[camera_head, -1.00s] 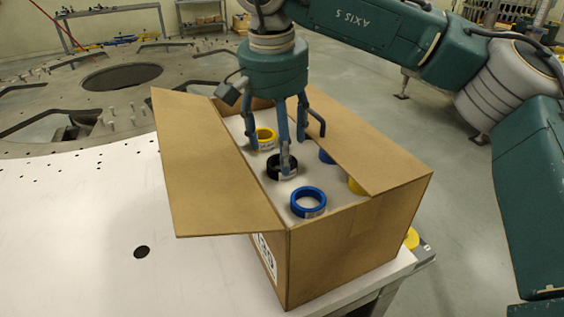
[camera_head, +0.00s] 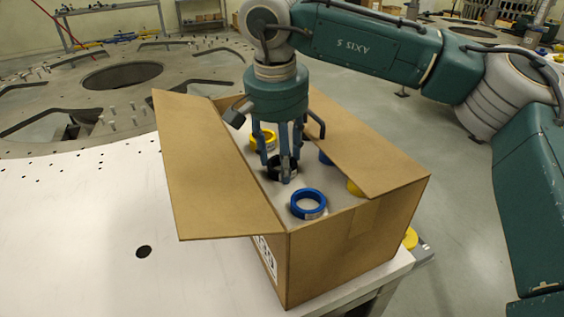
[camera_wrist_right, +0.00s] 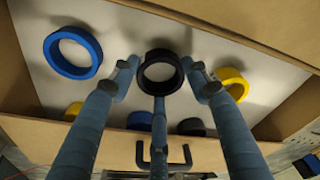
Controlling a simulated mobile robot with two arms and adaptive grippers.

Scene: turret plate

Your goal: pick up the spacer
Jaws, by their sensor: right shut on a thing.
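The black ring-shaped spacer (camera_head: 272,172) lies in the open cardboard box, in the middle of the near row in the head view. It also shows in the right wrist view (camera_wrist_right: 160,56), between my fingers. My right gripper (camera_head: 280,168) reaches down into the box from above. Its fingers are shut on the black spacer, touching it from around its rim; in the wrist view the fingertips (camera_wrist_right: 160,75) meet its outer side. The fingers hide part of the spacer in the head view. My left gripper is in neither view.
A blue ring (camera_head: 308,204) and a yellow ring (camera_head: 264,141) lie on either side of the black one on white packing. More rings sit partly hidden under the right flap. The cardboard box (camera_head: 340,245) has its left flap (camera_head: 215,175) spread outward over the white table (camera_head: 80,230).

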